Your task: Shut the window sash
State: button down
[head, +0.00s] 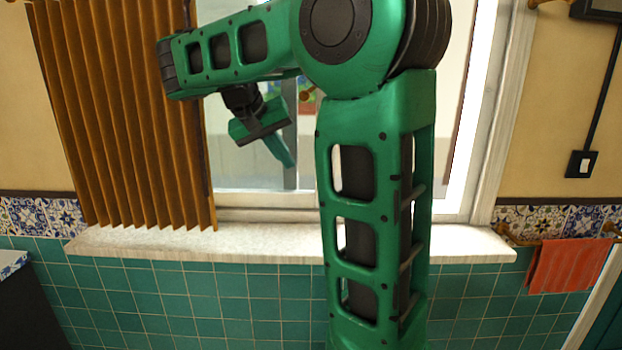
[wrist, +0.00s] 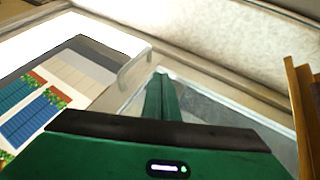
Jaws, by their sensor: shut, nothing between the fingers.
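The window (head: 268,199) is behind my arm in the head view, with a pale frame and glass. My arm hides much of its middle, so how far the sash stands open cannot be told there. My gripper (head: 289,163) is shut and empty, pointing down in front of the window's left part. In the wrist view, my gripper's closed fingers (wrist: 158,76) lie over a pale-framed glass pane (wrist: 215,112), seemingly of the sash. Whether they touch it cannot be told. A brighter window area lies left of the fingers, with buildings beyond.
A brown pleated curtain (head: 120,120) hangs at the window's left; its edge also shows in the wrist view (wrist: 298,110). A pale stone sill (head: 160,243) runs below, over green tiles. An orange towel (head: 568,265) hangs at right, below a light switch (head: 581,164).

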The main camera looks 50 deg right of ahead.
jog(key=s+d+f, duration=0.2)
jog(key=d+f, duration=0.4)
jog(key=d, duration=0.2)
jog(key=shift+s+f, duration=0.25)
